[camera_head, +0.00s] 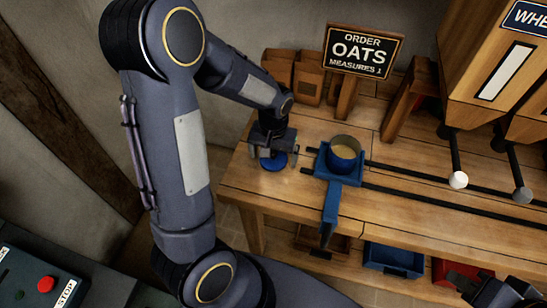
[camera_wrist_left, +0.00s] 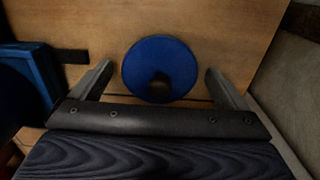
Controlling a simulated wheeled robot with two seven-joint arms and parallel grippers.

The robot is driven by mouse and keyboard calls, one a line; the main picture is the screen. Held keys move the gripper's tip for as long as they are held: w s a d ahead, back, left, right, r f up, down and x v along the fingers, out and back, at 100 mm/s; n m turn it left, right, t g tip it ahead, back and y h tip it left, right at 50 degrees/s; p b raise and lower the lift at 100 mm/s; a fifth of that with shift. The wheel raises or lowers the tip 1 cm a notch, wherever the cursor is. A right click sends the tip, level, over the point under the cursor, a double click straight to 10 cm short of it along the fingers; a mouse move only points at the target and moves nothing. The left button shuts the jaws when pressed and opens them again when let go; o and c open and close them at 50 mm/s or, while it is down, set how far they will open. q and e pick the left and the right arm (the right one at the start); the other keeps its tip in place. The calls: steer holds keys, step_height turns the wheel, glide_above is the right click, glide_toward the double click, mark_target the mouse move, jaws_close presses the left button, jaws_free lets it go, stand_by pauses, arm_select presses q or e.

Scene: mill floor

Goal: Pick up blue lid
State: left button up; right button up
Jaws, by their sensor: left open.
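The blue lid (camera_head: 274,162) lies on the wooden bench near its left end, a flat round disc. It also shows in the left wrist view (camera_wrist_left: 146,58), with a dark knob (camera_wrist_left: 159,86) on it. My left gripper (camera_head: 268,152) is over the lid; in the wrist view its open fingers (camera_wrist_left: 158,80) stand on either side of the disc, with nothing held. My right gripper (camera_head: 500,292) is only partly in view at the bottom right corner, and its jaws cannot be made out.
A blue carriage (camera_head: 338,180) holding a round container (camera_head: 345,153) of pale grain stands on dark rails right of the lid. An order sign (camera_head: 364,50) and brown bags (camera_head: 308,82) stand behind. Blue (camera_head: 393,260) and red bins sit below the bench.

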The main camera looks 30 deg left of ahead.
arm_select(q)
steer(key=c, duration=1)
steer(key=shift+c, duration=0.2)
